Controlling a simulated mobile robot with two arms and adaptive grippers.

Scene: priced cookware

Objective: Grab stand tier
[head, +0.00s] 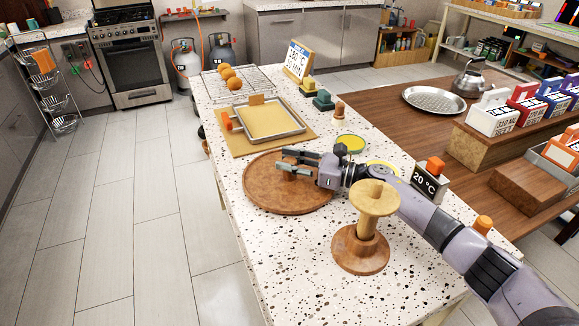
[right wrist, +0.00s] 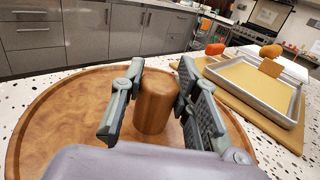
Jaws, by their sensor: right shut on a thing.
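The stand tier is a round brown wooden disc (head: 268,197) lying on the speckled counter, with a short wooden post at its middle. In the right wrist view the disc (right wrist: 45,120) fills the lower part and the post (right wrist: 155,104) stands upright between the fingers. My right gripper (head: 293,163) is shut on the post, low over the disc. In the right wrist view its fingers (right wrist: 160,88) flank the post on both sides. A separate wooden stand (head: 361,251) with a pale spool-like top (head: 374,197) stands in front of my right forearm. My left gripper is not in view.
A metal tray (head: 268,121) on a wooden board lies behind the disc. A wire rack with orange balls (head: 228,72) stands farther back. A 20 °C sign (head: 429,181) stands near my right arm. The counter's near left part is clear.

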